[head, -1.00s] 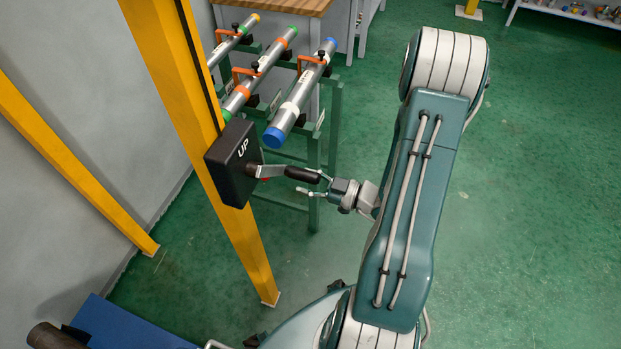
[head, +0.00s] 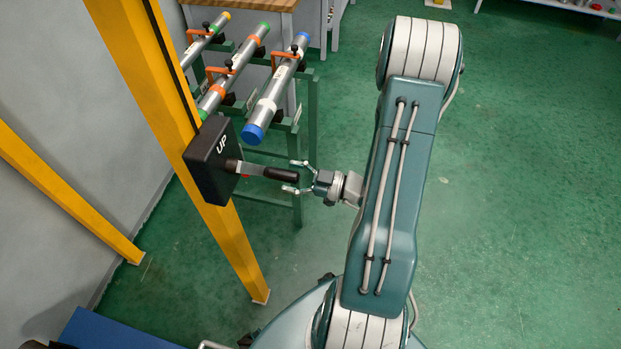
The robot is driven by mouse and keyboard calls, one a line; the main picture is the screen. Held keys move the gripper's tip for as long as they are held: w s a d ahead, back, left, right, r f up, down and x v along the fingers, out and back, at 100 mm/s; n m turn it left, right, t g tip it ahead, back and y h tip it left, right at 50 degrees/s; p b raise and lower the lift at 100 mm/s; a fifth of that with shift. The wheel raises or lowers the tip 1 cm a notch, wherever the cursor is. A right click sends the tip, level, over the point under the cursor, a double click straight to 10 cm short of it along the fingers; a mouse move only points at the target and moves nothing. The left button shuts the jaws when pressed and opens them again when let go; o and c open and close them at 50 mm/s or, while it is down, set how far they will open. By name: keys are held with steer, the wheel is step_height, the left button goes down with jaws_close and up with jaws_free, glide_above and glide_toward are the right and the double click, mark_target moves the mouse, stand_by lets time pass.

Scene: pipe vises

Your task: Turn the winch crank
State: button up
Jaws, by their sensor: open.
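The winch is a black box (head: 211,160) marked "UP", fixed to a yellow post. Its crank (head: 250,168) is a metal arm reaching right from the box, ending in a black handle (head: 281,174). My gripper (head: 291,176) is open at the right of the handle. Its two fingers lie above and below the handle's right end in the picture. I cannot tell whether either finger touches the handle.
The yellow post (head: 222,232) runs down to the floor, with another yellow beam (head: 62,187) at the left. Behind the winch, several metal pipes (head: 272,95) with coloured ends lie on a green stand (head: 312,130). A blue object (head: 110,330) is at the lower left. Green floor is clear at right.

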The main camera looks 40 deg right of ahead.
steer(key=v, duration=1.1)
steer(key=shift+s, duration=0.15)
steer(key=shift+a, duration=0.1)
